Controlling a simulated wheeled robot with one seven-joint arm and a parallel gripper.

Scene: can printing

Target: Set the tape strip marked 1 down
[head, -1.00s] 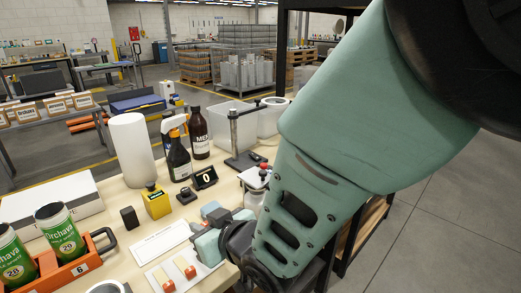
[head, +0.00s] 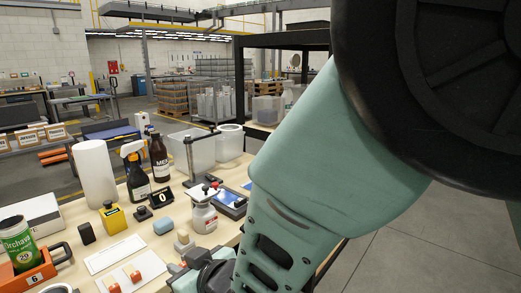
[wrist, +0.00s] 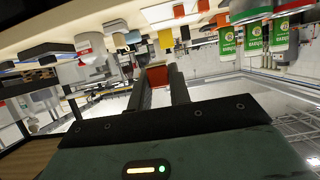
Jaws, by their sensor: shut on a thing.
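My gripper (wrist: 159,92) shows in the wrist view with its two dark fingers closed about a small red-orange piece (wrist: 158,77), which I take to be the tape strip; no number on it is readable. In the head view my wrist is at the bottom edge, and the fingertips and the held strip are not clear there. Two other strips with red ends, one at the front (head: 112,287) and one behind it (head: 135,275), lie on a white card (head: 147,262) on the table, left of my wrist.
A white sheet (head: 115,254) lies behind the card. An orange can carrier (head: 40,275) is at left. A black stand (head: 193,160), spray bottle (head: 137,172) and brown bottle (head: 159,158) stand farther back.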

